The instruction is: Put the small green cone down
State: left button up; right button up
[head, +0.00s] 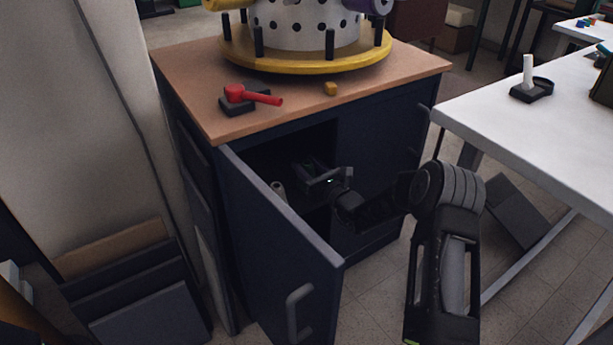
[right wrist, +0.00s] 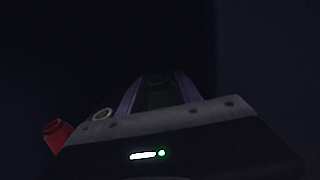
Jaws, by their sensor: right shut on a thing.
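My right gripper (head: 312,170) reaches into the dark inside of the open cabinet (head: 375,185). In the right wrist view the gripper (right wrist: 158,88) is shut on a dark green thing, the small green cone (right wrist: 158,97), held between its two fingers. The cone is very dim, and I cannot tell whether it touches the cabinet floor. In the head view I cannot make the cone out. My left gripper is not in view.
The cabinet door (head: 285,245) stands open left of my arm. A pale cylinder (head: 278,189) shows behind its top edge. The right wrist view shows a red thing (right wrist: 58,136) at lower left. A red-handled object (head: 250,97) lies on the cabinet top. A white table (head: 540,130) stands right.

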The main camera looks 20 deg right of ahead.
jog(key=shift+f+b, duration=0.6)
jog(key=shift+f, duration=1.2)
jog(key=shift+f, duration=0.15)
jog(key=o, duration=1.1)
jog(key=shift+r, duration=0.2)
jog(key=shift+s+d+p, duration=0.25)
jog(key=shift+s+p, duration=0.25)
jog(key=shift+s, duration=1.5)
jog(key=shift+s+d+p, duration=0.3)
jog(key=shift+s+p, duration=0.25)
jog(key=shift+s, duration=1.45)
jog(key=shift+s+d+p, duration=0.25)
jog(key=shift+s+p, duration=0.25)
jog(key=shift+s, duration=1.5)
